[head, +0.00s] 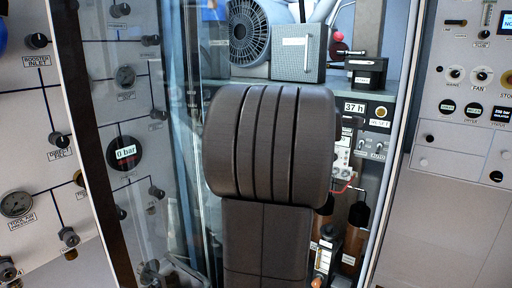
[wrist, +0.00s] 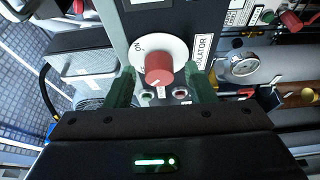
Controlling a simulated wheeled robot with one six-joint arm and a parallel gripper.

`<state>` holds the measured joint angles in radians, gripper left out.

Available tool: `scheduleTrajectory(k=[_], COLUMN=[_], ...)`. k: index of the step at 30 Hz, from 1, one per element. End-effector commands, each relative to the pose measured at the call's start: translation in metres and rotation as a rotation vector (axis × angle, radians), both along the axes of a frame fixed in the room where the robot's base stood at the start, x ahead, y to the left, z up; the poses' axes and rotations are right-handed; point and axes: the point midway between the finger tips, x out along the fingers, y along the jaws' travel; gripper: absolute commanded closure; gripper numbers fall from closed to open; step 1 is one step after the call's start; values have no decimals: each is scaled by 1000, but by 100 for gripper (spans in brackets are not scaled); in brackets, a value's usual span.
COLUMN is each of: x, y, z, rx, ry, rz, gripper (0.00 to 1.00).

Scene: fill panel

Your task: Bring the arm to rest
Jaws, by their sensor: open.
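My gripper (wrist: 160,78) shows in the wrist view with its two green fingers apart and nothing held between them. A red rotary knob (wrist: 159,68) on a white round plate (wrist: 178,48) appears between and beyond the fingertips; I cannot tell how far it is from them. In the head view my dark grey arm stands upright in the middle, in front of the cabinet, and hides my gripper and the knob.
In the head view a glass door (head: 140,130) with a dark frame stands left of my arm. A left panel carries gauges (head: 17,204) and valves. A right panel (head: 468,100) carries switches. In the wrist view a gauge (wrist: 243,66) and pipes lie to the right.

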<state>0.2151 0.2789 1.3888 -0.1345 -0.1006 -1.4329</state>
Motion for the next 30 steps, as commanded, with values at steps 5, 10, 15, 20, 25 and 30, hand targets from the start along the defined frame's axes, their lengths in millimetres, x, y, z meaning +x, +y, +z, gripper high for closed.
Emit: scheduleTrajectory(k=[5,10,15,20,25,30], x=[-2,-2,-1,-1,0,0], y=[1,1,2,3,4,5], z=[0,-3,-5,-6,-6,-6], rx=[165,348,550,736,919,1055], ry=[-108,-232,-370,-495,-619,-712], rz=[0,0,1,0,0,1], gripper=[50,50,50,50,50,50])
